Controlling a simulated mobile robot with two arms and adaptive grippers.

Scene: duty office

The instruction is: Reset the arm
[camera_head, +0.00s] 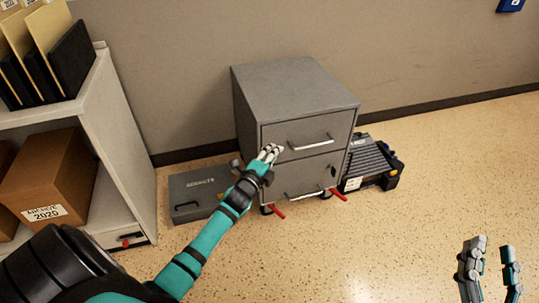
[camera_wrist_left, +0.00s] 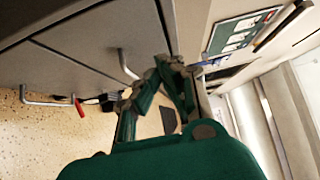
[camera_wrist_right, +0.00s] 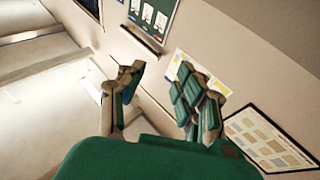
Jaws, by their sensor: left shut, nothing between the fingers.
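My left gripper (camera_head: 268,153) is shut and empty in front of the grey filing cabinet (camera_head: 291,88), by the left end of the upper drawer handle (camera_head: 312,143). I cannot tell whether it touches the drawer front. The lower handle (camera_head: 305,193) is below it, and both drawers look closed. In the left wrist view my left fingers (camera_wrist_left: 166,70) show close together beside a cabinet handle (camera_wrist_left: 125,66). My right gripper (camera_head: 494,246) is raised at the lower right of the head view, its fingers apart. The right wrist view shows these fingers (camera_wrist_right: 160,72) open with nothing between them.
A shelf (camera_head: 111,128) with an archive box (camera_head: 62,175) and binders stands at the left. A grey case (camera_head: 192,190) lies left of the cabinet, and a dark ribbed device (camera_head: 370,160) right of it. Red-ended casters stick out below the cabinet. Floor at the right is clear.

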